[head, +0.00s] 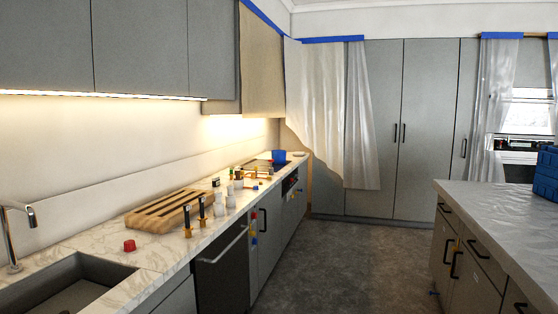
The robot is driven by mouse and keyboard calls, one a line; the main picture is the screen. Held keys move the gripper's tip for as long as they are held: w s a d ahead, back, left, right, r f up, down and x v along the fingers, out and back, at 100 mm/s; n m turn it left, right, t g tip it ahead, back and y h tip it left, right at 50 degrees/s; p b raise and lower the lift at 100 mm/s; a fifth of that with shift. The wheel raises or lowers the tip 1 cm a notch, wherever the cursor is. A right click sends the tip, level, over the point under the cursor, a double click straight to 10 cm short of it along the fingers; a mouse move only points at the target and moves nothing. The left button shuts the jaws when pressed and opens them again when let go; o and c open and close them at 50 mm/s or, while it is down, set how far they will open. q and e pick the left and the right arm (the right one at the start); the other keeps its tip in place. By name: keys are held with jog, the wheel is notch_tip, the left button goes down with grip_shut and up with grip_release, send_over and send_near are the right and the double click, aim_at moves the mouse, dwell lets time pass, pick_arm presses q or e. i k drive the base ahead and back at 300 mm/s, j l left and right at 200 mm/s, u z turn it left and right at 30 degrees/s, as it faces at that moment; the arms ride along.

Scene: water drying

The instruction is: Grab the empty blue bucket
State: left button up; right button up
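A small blue container (279,156), which looks like the bucket, stands near the far end of the left marble counter (170,247). It is too small in view to tell whether it is empty. Neither of my grippers is in view.
A sink (70,290), a red item (129,245), a slatted wooden rack (165,209) and several bottles line the left counter. A kitchen island (500,210) with blue crates (546,172) stands on the right. The grey floor (340,265) between them is clear. Plastic sheeting (325,110) hangs at the back.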

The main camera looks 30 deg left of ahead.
aim_at(279, 156)
jog(key=i+u, duration=0.4)
jog(key=i, duration=3.65)
jog(key=i+u, duration=0.1)
jog(key=i, duration=1.25)
jog(key=i+u, duration=0.25)
jog(key=i, duration=0.25)
jog(key=i+l+u, duration=0.1)
jog(key=i+u, duration=0.2)
jog(key=i, duration=0.15)
jog(key=i+l+u, duration=0.25)
jog(key=i, duration=0.25)
